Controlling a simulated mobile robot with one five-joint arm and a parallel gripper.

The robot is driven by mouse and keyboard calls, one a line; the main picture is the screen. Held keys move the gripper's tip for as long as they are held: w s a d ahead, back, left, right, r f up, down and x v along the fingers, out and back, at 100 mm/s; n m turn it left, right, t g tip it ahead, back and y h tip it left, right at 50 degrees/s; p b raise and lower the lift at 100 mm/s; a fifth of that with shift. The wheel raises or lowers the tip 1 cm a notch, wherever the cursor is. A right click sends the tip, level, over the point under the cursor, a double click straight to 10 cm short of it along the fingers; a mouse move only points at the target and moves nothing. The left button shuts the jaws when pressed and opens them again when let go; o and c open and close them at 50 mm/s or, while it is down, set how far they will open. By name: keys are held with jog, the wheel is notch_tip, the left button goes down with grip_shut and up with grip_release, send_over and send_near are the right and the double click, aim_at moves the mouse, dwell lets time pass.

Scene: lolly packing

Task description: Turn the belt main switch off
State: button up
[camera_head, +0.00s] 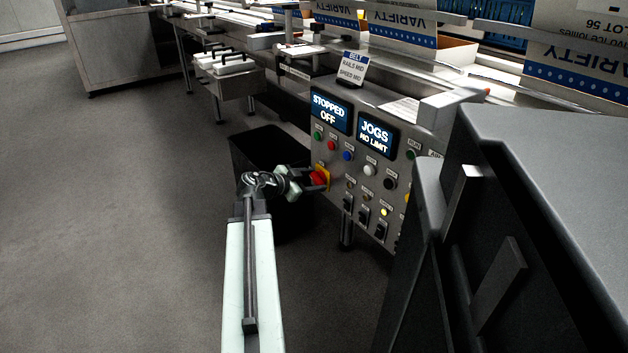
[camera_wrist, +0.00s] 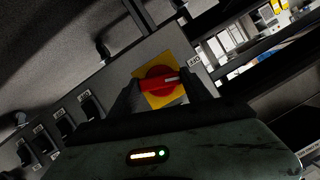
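The belt main switch (camera_head: 319,177) is a red rotary knob on a yellow square plate at the lower left of the control panel (camera_head: 330,151). In the wrist view the red knob (camera_wrist: 158,80) has a pale mark at the right end of its handle. My gripper (camera_head: 308,175) is at the switch. In the wrist view my gripper's dark fingers (camera_wrist: 160,92) stand on either side of the knob, apart from each other. Whether they touch the knob I cannot tell. One panel display (camera_head: 330,110) reads "STOPPED OFF".
A second display (camera_head: 376,136) reads "JOGS NO LIMIT". Coloured buttons and black switches fill the panel. A dark bin (camera_head: 268,150) stands behind my gripper. The conveyor with "VARIETY" boxes (camera_head: 400,25) runs behind. Floor at left is clear.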

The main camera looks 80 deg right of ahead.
jog(key=shift+w+d+n+g+y+p, duration=0.15)
jog(key=shift+n+g+y, duration=0.1)
jog(key=shift+n, duration=0.15)
jog(key=shift+d+n+g+y+p, duration=0.15)
jog(key=shift+n+y, duration=0.1)
jog(key=shift+n, duration=0.15)
jog(key=shift+a+n+g+y, duration=0.25)
jog(key=shift+n+g+y, duration=0.05)
jog(key=shift+n, duration=0.3)
jog(key=o, duration=1.4)
jog(key=shift+c, duration=0.2)
jog(key=shift+w+a+r, duration=0.2)
jog(key=p+v, duration=0.3)
jog(key=v, duration=0.4)
